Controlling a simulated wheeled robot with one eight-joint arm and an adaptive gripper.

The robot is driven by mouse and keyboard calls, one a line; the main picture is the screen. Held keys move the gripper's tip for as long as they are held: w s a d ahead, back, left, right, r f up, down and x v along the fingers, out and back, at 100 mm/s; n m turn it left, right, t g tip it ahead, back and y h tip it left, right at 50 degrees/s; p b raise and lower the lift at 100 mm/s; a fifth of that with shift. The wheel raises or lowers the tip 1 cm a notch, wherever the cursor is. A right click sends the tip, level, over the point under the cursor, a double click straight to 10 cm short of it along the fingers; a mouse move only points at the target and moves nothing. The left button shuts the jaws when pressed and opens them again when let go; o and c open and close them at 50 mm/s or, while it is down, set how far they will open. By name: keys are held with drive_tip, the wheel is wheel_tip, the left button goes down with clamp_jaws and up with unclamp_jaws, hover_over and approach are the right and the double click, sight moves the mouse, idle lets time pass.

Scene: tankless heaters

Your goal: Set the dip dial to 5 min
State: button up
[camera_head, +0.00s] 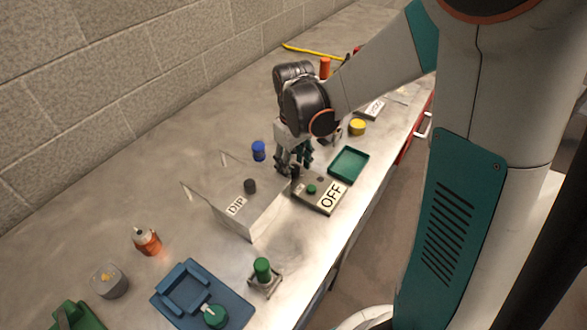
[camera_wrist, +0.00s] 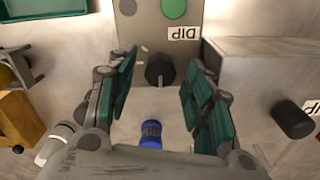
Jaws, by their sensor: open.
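A small dark dial (camera_wrist: 159,69) with a DIP label (camera_wrist: 184,33) stands on a grey panel (camera_wrist: 140,30). In the wrist view it lies between the two teal fingers of my gripper (camera_wrist: 160,78), which are spread apart with a gap on each side. In the head view my gripper (camera_head: 292,167) hangs low at the panel's far left end and largely hides this dial. The panel (camera_head: 327,204) also carries a green button (camera_head: 311,189) and an OFF sign (camera_head: 332,197). No minute marks are readable, so the dial's setting cannot be told.
A grey box (camera_head: 247,222) with its own dark knob (camera_head: 250,186) and DIP label stands close to the gripper. A blue bottle (camera_head: 259,151) stands behind it. A green tray (camera_head: 348,164) lies beyond the panel. A blue fixture (camera_head: 190,290) and an orange bottle (camera_head: 147,241) are nearer.

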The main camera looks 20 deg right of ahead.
drive_tip(key=shift+f, duration=0.55)
drive_tip(key=c, duration=1)
drive_tip(key=shift+c, duration=0.2)
drive_tip(key=shift+m, duration=0.4)
drive_tip(key=m, duration=0.3)
drive_tip(key=shift+m, duration=2.5)
